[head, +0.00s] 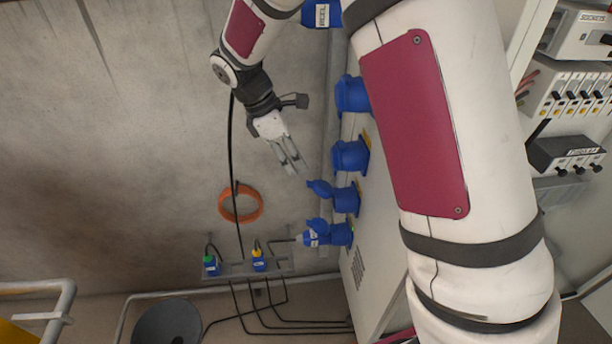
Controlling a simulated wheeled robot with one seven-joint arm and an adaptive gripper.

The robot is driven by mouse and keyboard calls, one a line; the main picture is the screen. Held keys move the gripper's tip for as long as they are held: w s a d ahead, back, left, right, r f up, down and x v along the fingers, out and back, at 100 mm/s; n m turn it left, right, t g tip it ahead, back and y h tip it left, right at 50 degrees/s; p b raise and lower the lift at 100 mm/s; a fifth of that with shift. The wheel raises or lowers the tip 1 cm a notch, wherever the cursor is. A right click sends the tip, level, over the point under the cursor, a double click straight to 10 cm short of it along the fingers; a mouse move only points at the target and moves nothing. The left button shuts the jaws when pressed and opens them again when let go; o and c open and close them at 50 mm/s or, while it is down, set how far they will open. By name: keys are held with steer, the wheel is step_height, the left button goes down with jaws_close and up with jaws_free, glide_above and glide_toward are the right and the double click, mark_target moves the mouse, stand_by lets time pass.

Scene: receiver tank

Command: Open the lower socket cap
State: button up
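Several blue sockets run down the side of the grey cabinet (372,235) in the head view. The top socket (352,95) and the one below it (350,156) look capped. The third socket (346,199) has a flap (320,188) standing out to its left. The lowest socket (340,234) has a raised flap and a pale-and-blue plug (312,238) at its mouth. I cannot tell which one the task calls lower. My gripper (297,170) hangs left of the second socket, apart from all of them. Its two fingers show a narrow gap and hold nothing.
A small shelf (232,271) below carries a green-topped blue connector (211,265) and a yellow-topped one (259,260). An orange cable coil (240,217) hangs on the concrete wall. A vertical pipe stands behind the sockets. Switch panels (580,93) are at right.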

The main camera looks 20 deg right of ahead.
mark_target(309, 183)
steer(key=x, duration=0.7)
steer(key=shift+f, duration=0.15)
steer(key=shift+c, duration=0.3)
jaws_close()
